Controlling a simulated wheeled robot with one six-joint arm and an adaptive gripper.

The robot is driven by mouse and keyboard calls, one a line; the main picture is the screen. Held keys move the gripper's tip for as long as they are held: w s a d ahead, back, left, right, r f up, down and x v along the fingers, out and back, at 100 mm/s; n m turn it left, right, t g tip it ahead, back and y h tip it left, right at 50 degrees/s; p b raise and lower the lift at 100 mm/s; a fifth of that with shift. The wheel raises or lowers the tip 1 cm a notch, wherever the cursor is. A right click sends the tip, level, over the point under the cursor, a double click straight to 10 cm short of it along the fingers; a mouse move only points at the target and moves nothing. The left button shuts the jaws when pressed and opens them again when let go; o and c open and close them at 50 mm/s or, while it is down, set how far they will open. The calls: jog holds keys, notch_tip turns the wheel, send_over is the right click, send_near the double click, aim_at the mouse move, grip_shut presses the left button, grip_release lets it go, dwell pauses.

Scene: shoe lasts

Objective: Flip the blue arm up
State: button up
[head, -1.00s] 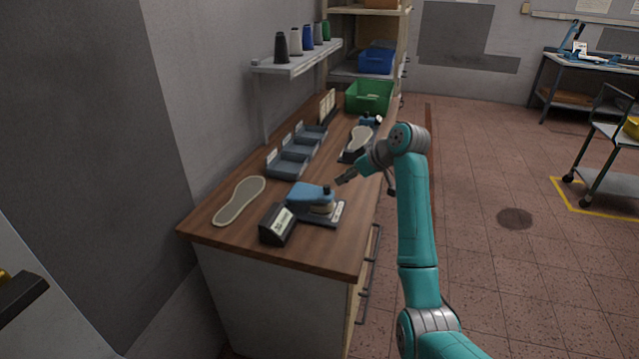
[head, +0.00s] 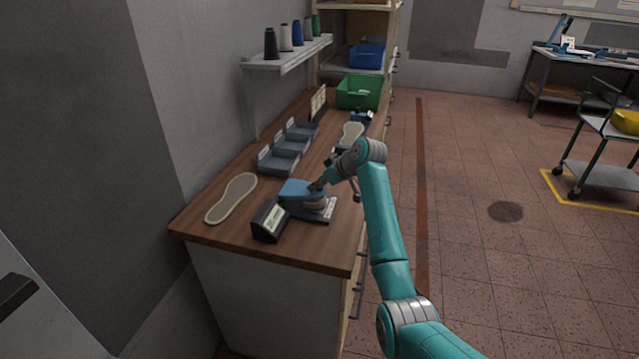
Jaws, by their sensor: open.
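A small device with a blue arm (head: 298,189) stands near the front of the wooden workbench. The blue arm lies low and roughly level over a dark base (head: 322,216). A pale rounded part (head: 314,205) shows under it at the right end. My gripper (head: 316,186) is open, at the right end of the blue arm, and overlaps it in this view. It holds nothing that I can see. I cannot tell if the fingers touch the arm, and they hide part of its right end.
A dark block with a label (head: 269,221) stands just in front of the device. A pale sole shape (head: 231,198) lies to the left. Grey trays (head: 280,161) and a green bin (head: 360,92) stand farther back. A wall shelf (head: 290,54) with thread cones overhangs the bench's left side.

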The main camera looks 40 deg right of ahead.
grip_shut()
jog(key=shift+w+r, duration=0.15)
jog(key=shift+r, duration=0.2)
